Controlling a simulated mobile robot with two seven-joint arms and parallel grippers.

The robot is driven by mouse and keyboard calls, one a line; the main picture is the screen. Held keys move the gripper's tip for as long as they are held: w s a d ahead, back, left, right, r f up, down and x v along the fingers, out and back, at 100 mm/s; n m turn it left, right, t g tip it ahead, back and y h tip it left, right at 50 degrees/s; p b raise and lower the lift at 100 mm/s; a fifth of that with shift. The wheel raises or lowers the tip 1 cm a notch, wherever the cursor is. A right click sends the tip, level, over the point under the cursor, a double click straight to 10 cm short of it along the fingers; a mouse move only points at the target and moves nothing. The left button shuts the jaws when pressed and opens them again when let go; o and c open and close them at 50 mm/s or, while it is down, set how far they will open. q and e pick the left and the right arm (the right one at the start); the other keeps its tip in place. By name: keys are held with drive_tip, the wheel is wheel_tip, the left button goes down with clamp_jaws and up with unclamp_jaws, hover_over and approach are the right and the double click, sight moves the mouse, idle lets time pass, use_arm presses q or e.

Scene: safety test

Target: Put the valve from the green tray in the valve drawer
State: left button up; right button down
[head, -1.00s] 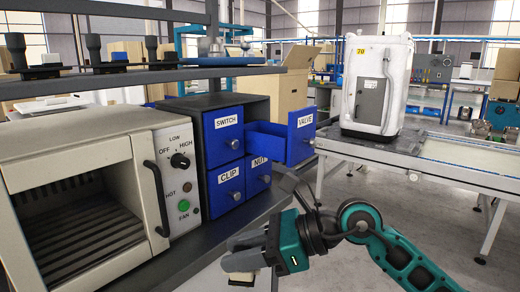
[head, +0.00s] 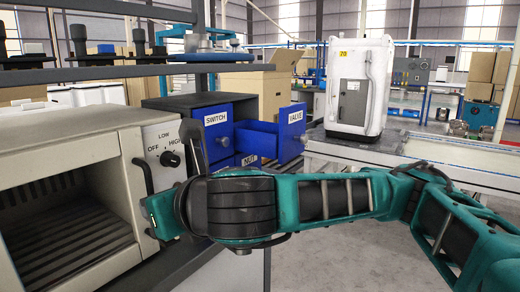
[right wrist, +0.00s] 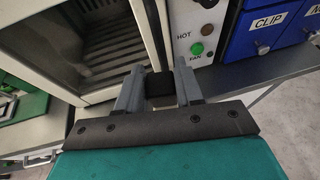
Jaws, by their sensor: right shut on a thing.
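The valve drawer (head: 292,140), blue with a VALVE label, is pulled out at the upper right of the cabinet in the head view. My right gripper (right wrist: 159,90) is shut on a small black thing (right wrist: 160,84), probably the valve, of which only a dark part shows between the fingers. The gripper is in front of the oven, left of the drawers; in the head view my wrist mostly hides it. A green tray-like thing (right wrist: 30,100) shows at the left edge of the right wrist view. My left gripper is not in view.
The beige oven (head: 65,165) with its knob panel stands left of the cabinet. The switch drawer (head: 216,128) looks shut. A white appliance (head: 358,85) stands on the bench at right. A shelf with dark parts hangs above the oven.

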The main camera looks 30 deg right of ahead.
sight(267, 127)
drive_tip(key=d+r+m+g+h+b, duration=0.1)
drive_tip(key=d+r+m+g+h, duration=0.2)
drive_tip(key=d+r+m+h, duration=1.1)
drive_tip(key=w+d+n+t+h+p, duration=0.1)
drive_tip(key=w+d+n+t+p, duration=0.1)
drive_tip(key=w+d, duration=1.15)
drive_tip(key=w+f, duration=0.2)
drive_tip(key=f, duration=0.3)
drive_tip(key=shift+w+d+f, duration=0.1)
drive_tip(key=shift+w+f, duration=0.15)
drive_tip(key=shift+w, duration=0.15)
drive_tip(key=shift+w+d+f+g+y+p, duration=0.2)
drive_tip(key=shift+w+g+y+p, duration=0.15)
drive_tip(key=shift+p, duration=0.45)
drive_tip(key=g+p, duration=0.1)
drive_tip(key=p, duration=0.1)
drive_tip(key=d+y+p, duration=0.1)
drive_tip(key=shift+w+r+g+y+p, duration=0.1)
drive_tip(key=shift+w+g+y+p, duration=0.15)
drive_tip(key=shift+w+g+p, duration=0.1)
drive_tip(key=shift+f, duration=0.25)
wheel_tip(267, 127, down, 3)
drive_tip(key=shift+d+r, duration=0.1)
drive_tip(key=shift+r, duration=0.1)
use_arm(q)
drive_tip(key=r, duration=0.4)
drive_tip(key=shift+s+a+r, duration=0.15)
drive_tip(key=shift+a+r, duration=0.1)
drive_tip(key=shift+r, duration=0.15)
